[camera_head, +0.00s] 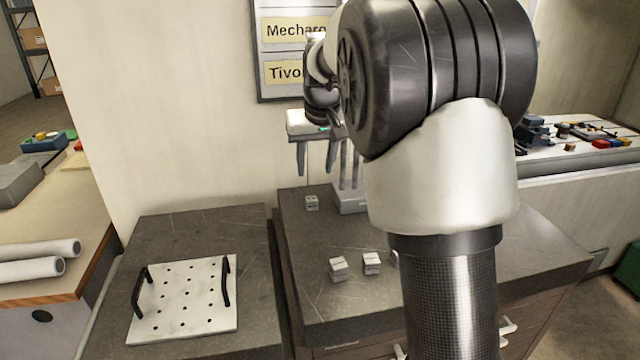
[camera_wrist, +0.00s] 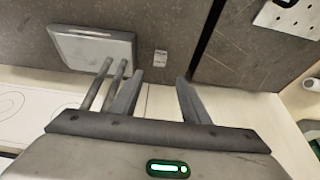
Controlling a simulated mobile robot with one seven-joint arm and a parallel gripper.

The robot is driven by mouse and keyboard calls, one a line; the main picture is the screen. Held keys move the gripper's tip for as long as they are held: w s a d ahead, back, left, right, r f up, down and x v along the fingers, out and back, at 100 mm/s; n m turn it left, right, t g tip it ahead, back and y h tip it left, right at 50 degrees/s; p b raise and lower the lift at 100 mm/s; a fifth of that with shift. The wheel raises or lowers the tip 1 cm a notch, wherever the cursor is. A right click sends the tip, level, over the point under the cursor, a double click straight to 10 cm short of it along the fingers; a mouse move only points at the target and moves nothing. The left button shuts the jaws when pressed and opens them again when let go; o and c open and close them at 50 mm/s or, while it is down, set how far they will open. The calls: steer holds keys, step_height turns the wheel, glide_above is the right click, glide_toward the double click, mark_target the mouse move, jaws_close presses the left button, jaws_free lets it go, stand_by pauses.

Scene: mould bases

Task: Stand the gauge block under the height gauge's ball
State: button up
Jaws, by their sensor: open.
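A small light-grey block (camera_head: 312,202) stands on the dark bench top left of a grey base (camera_head: 350,200). It also shows in the wrist view (camera_wrist: 160,58), just beyond my fingertips. Two similar blocks, one (camera_head: 338,268) and another (camera_head: 371,262), stand nearer the front. I cannot tell which is the gauge block. The base with its twin grey rods (camera_head: 345,168) looks like the height gauge; its base (camera_wrist: 122,42) also shows in the wrist view. I cannot make out its ball. My gripper (camera_head: 315,172) is open and empty above the bench (camera_wrist: 160,77).
A white perforated plate (camera_head: 190,298) with two black handles lies on the left bench top. A narrow gap (camera_head: 275,255) separates the two benches. The wall is close behind. My arm hides much of the right bench, including most of another block (camera_head: 394,258).

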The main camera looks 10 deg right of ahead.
steer(key=s+r, duration=0.3)
steer(key=s, duration=0.6)
steer(key=s+r, duration=0.3)
steer(key=s, duration=0.6)
steer(key=s+f, duration=0.3)
steer(key=s, duration=0.5)
steer(key=s+f+t, duration=0.1)
steer(key=s+f, duration=0.1)
steer(key=s, duration=0.6)
steer(key=shift+s+a+f, duration=0.25)
steer(key=shift+s+f, duration=0.15)
steer(key=shift+d, duration=0.1)
